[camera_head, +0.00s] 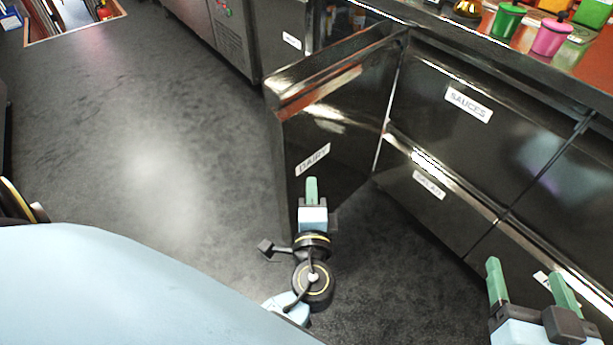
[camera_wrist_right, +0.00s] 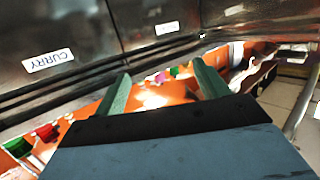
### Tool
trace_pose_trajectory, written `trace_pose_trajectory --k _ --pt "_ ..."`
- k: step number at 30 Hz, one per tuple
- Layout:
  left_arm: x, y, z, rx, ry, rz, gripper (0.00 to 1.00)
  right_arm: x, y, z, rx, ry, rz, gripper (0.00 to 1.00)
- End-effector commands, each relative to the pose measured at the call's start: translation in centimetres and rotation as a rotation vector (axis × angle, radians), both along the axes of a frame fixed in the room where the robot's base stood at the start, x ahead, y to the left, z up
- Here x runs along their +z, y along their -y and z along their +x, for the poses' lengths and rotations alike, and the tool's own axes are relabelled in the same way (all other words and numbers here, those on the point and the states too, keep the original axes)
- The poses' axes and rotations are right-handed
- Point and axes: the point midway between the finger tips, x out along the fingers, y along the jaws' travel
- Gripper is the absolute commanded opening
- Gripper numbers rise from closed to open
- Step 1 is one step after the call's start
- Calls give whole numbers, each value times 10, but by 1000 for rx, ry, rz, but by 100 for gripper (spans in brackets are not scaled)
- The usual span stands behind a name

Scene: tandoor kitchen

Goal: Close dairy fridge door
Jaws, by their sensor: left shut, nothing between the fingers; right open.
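The dairy fridge door (camera_head: 345,120) stands open, swung out from the counter front, with its DAIRY label (camera_head: 313,158) facing me. Its free edge is at the left, and its right side is by the drawers. My left gripper (camera_head: 311,182) is shut and empty, in front of the door's face just below the label. I cannot tell whether it touches the door. My right gripper (camera_head: 526,272) is open and empty, in front of the drawer fronts at the lower right. Its two green fingers also show apart in the right wrist view (camera_wrist_right: 162,85).
Drawers labelled SAUCES (camera_head: 468,105) and SALAD (camera_head: 429,185) line the counter right of the door. A green cup (camera_head: 507,21) and a pink cup (camera_head: 551,37) stand on the counter. A CURRY label (camera_wrist_right: 48,61) shows in the wrist view. The floor (camera_head: 150,150) at left is clear.

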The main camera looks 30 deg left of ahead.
Motion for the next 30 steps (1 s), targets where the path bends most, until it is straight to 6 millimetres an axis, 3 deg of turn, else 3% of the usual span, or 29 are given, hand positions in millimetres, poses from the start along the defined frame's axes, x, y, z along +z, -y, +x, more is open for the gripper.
trace_pose_trajectory --k 12,19,30 --pt "1 -46 75 1 4 -2 0 35 -9 5 16 212 62 73" --pt "0 -75 80 -1 1 -1 0 39 -9 5 17 231 68 73" --pt "0 -82 81 -1 1 -3 0 40 -9 5 18 235 70 73"
